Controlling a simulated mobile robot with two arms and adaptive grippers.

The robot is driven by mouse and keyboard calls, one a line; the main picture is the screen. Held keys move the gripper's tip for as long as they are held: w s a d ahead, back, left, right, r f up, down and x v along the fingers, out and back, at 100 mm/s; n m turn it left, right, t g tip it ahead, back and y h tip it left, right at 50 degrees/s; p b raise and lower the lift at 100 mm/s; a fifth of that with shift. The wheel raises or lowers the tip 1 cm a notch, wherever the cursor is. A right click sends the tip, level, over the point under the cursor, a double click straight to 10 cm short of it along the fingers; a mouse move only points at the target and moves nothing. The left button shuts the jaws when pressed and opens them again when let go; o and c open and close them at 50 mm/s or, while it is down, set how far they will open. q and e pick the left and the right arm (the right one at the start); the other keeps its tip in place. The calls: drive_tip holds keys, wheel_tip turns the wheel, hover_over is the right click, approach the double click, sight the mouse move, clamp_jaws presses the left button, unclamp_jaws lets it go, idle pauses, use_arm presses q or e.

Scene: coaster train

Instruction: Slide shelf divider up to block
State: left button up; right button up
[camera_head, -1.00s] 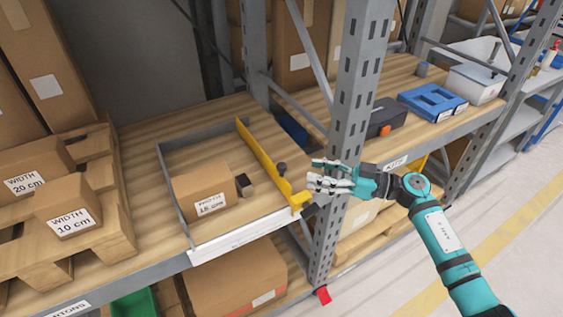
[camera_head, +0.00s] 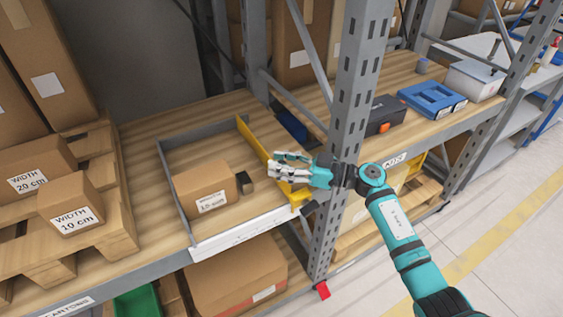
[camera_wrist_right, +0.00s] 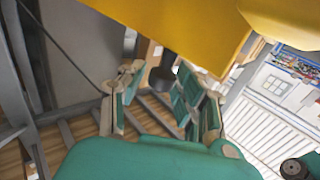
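The yellow shelf divider (camera_head: 254,143) stands on the wooden shelf as the right side of a grey-framed bay. A small dark block (camera_head: 246,185) sits against the right side of a carton (camera_head: 205,188) in the bay, with a gap between block and divider. My right gripper (camera_head: 274,166) is at the divider, hiding part of it and its dark knob. The right wrist view shows the yellow divider (camera_wrist_right: 190,25) and the dark knob (camera_wrist_right: 162,80) between my parted right fingers (camera_wrist_right: 155,100), which look open. My left gripper is not in view.
A grey shelf upright (camera_head: 355,110) stands right of the bay, close to my right wrist. A white front strip (camera_head: 240,235) edges the bay. Cartons on a pallet (camera_head: 110,245) stand at left. Bare shelf lies behind the carton.

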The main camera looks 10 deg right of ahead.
clamp_jaws()
drive_tip(key=shift+a, duration=0.1)
